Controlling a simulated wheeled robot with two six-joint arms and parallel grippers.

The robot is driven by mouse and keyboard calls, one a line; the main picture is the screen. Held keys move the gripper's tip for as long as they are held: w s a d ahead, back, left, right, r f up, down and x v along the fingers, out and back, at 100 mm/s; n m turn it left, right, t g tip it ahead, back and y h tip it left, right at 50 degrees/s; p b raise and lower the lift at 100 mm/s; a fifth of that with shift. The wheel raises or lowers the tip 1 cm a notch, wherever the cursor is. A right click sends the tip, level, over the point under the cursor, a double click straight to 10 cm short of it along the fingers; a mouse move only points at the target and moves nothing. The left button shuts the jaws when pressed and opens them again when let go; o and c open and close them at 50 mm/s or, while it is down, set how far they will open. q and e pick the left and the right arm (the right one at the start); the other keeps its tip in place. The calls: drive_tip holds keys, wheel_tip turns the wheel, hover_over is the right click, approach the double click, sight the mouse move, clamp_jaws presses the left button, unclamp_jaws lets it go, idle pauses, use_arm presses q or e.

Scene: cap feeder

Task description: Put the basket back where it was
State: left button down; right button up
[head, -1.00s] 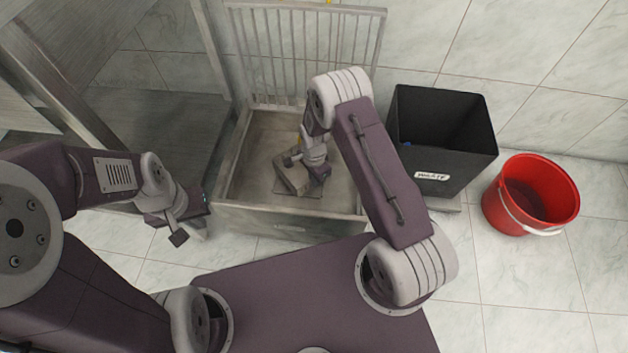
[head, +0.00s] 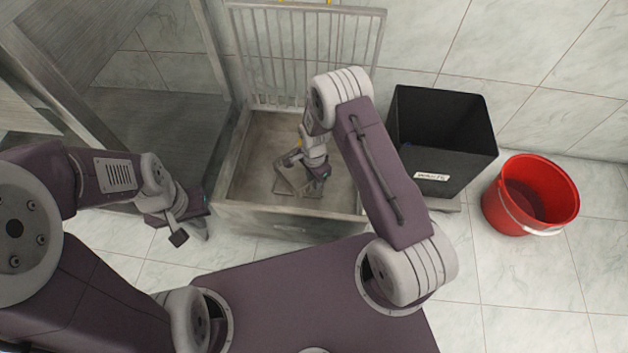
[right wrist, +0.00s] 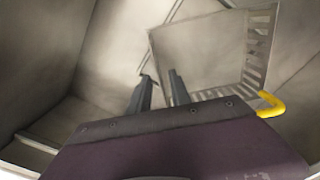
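The small grey metal basket (right wrist: 208,55) with a slotted side and a yellow handle lies at the upper right of the right wrist view. In the head view the basket (head: 292,183) is partly hidden by my right arm and seems to lie in a metal bin (head: 290,218). My right gripper (right wrist: 160,76) points down into the bin, its two fingers apart near the basket's left corner. I cannot tell whether they touch it. My left gripper (head: 190,228) hangs left of the bin, away from the basket. Its fingers are too small to judge.
A slatted metal rack (head: 300,50) stands at the back of the bin. A black waste box (head: 450,150) and a red bucket (head: 535,200) stand to the right. A metal frame (head: 215,50) rises on the left.

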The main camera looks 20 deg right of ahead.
drive_tip(key=s+d+r+n+p, duration=0.1)
drive_tip(key=s+r+n+p, duration=0.25)
drive_tip(key=r, duration=0.95)
drive_tip(key=s+d+r+n+p, duration=0.2)
drive_tip(key=s+r+n+p, duration=0.15)
drive_tip(key=r, duration=0.85)
drive_tip(key=s+d+r+n+t, duration=0.1)
drive_tip(key=s+r+n, duration=0.4)
drive_tip(key=s, duration=0.4)
drive_tip(key=shift+r+n, duration=0.2)
drive_tip(key=shift+n, duration=0.5)
drive_tip(key=shift+w, duration=0.1)
wheel_tip(320, 180, up, 43)
drive_tip(key=p, duration=4.3)
drive_tip(key=shift+r, duration=0.15)
